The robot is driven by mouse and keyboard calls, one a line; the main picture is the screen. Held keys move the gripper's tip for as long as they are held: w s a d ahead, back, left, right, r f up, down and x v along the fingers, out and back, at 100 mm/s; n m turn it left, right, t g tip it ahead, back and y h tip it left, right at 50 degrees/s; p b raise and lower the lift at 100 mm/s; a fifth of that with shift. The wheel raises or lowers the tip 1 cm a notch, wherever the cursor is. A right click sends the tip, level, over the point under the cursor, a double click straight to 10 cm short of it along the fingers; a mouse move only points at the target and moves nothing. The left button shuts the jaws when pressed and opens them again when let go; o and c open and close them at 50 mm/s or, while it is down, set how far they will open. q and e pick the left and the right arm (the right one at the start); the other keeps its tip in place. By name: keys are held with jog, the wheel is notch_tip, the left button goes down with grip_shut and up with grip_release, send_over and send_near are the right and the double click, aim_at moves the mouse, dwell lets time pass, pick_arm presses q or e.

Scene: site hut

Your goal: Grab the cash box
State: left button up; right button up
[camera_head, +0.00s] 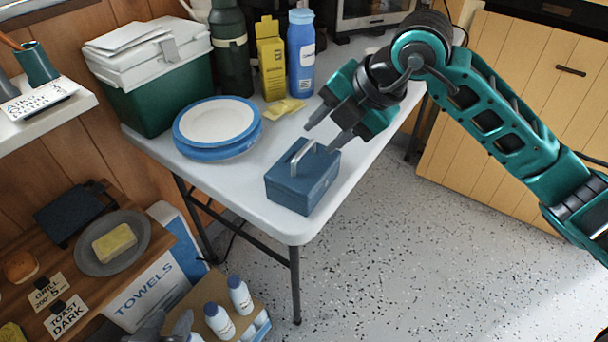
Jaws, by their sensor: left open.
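The cash box (302,186) is a small dark blue box with a raised silver handle. It stands upright near the front corner of the white folding table (267,218). My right gripper (320,138) reaches in from the right with its two dark fingers apart. Its fingertips are just above and behind the handle, one partly overlapping the box's far edge. I cannot tell whether they touch it; nothing shows held. My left gripper (167,326) shows only as two grey, spread fingertips at the bottom edge, near the white bottles, far from the cash box.
Blue-rimmed plates (215,121) stand left of the cash box. A green cooler (155,97), dark flask (231,50), yellow carton (270,58) and blue bottle (300,53) line the back. Yellow packets (283,108) lie behind it. The table's right side is clear.

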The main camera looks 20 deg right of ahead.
aim_at(306, 147)
jog(key=x, duration=0.2)
jog(key=b+x, duration=0.1)
jog(key=x, duration=0.2)
jog(key=shift+s+a, duration=0.15)
jog(key=shift+a, duration=0.1)
jog(key=shift+r, duration=0.1)
jog(key=shift+c, duration=0.5)
grip_shut()
jog(key=shift+r, duration=0.1)
dwell(0.4)
